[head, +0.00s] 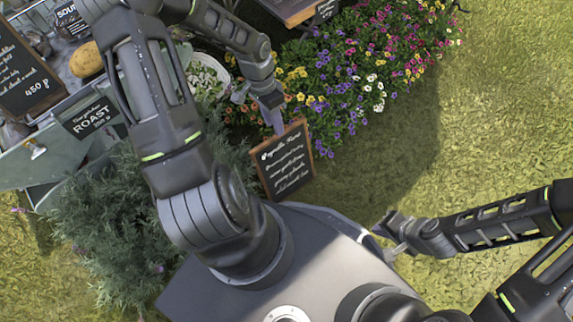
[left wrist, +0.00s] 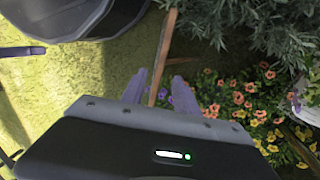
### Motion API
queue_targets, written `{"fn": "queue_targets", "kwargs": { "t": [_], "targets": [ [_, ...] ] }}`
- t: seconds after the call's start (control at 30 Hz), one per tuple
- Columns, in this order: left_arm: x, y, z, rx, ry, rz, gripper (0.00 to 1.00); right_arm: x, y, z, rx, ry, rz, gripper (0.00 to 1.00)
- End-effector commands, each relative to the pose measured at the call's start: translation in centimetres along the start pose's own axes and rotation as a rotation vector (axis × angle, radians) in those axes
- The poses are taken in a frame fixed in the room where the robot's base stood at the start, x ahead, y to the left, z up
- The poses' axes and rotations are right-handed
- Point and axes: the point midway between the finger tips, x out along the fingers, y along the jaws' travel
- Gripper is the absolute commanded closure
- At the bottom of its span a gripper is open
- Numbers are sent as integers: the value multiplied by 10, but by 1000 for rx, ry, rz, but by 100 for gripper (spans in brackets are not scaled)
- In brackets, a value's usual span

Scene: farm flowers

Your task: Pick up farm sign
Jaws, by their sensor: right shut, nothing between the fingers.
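The farm sign (head: 283,160) is a black chalkboard with white writing and a wooden frame. It stands tilted in the head view, just beyond my base. My left gripper (head: 271,119) is at its upper edge. In the left wrist view the sign shows edge-on as a thin wooden strip (left wrist: 167,50) running between the two spread fingers of the left gripper (left wrist: 156,88), with small gaps beside it. My right gripper (head: 390,243) is shut and empty, low at the right of my base, apart from the sign.
Colourful flowers (head: 350,70) grow beyond the sign. A bushy green plant (head: 105,215) stands at its left. A stall with a ROAST sign (head: 90,118) and a 450 P chalkboard (head: 25,75) is at the left. Open grass (head: 490,110) lies at the right.

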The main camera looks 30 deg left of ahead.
Motion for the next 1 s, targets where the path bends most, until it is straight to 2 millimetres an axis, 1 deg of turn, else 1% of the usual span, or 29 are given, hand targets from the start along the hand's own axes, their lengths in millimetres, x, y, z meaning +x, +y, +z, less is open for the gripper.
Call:
{"fn": "queue_targets", "kwargs": {
  "t": [0.03, 0.17, 0.43, 0.53, 0.63, 0.8, 0.9, 1.0],
  "targets": [
    [9, 0, 0, 2, -1, 2, 64, 6, 2, 0, 0, 1, 0, 100],
    [21, 0, 0, 0, -2, 3, 64, 10, 3, -1, 1, 4, 0, 100],
    [21, 1, 0, 0, 0, 1, 64, 10, 3, -1, 0, 5, 0, 100],
    [25, 0, 0, 0, -1, 2, 64, 13, 4, -1, 0, 6, 0, 100],
    [38, 0, 0, 0, -1, 3, 64, 22, 7, -2, 1, 9, 0, 100],
    [64, 0, 0, 1, -1, 3, 64, 38, 12, -4, 2, 18, 0, 100],
    [72, 1, 0, -1, 0, 2, 64, 42, 13, -4, 2, 20, 0, 100],
    [74, 1, 0, 0, 0, 1, 64, 42, 13, -5, 2, 21, 0, 100]
  ]
}}
